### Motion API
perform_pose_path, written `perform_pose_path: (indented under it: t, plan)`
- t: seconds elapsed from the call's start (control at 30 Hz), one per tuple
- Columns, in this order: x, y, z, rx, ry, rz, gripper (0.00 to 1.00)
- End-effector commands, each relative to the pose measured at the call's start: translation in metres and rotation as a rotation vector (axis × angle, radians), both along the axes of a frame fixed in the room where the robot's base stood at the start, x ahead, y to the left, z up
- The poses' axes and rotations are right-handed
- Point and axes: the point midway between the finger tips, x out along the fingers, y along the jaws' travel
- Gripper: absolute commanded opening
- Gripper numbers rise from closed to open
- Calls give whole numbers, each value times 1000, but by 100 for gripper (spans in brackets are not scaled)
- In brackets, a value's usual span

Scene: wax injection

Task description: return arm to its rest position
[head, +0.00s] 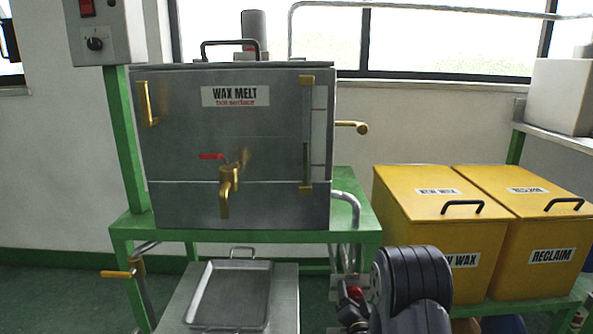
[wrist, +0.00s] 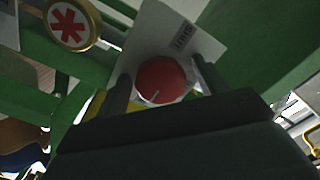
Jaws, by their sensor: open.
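My gripper (wrist: 162,74) shows in the wrist view as two dark fingers spread apart, open. A round red knob (wrist: 160,80) with a pale pointer mark appears between the fingers, on or in front of a white plate (wrist: 150,35). I cannot tell whether the fingers touch it. In the head view my dark arm (head: 412,290) is low, right of centre, in front of the yellow bins. The fingers cannot be made out there.
The wax melt tank (head: 235,135) stands on a green frame (head: 350,209), above a grey tray (head: 232,292). Yellow bins (head: 440,195) with black handles stand right. A control box (head: 98,32) is upper left. A brass-rimmed red-star disc (wrist: 71,22) and green beams (wrist: 240,40) crowd the wrist view.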

Motion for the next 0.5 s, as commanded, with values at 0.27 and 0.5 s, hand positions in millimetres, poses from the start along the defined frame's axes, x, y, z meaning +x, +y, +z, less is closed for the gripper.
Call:
perform_pose_path:
  t: [0.27,0.5]
  plan:
    - [0,0,0,-222,0,0,68]
    - [0,-1,0,-399,0,0,68]
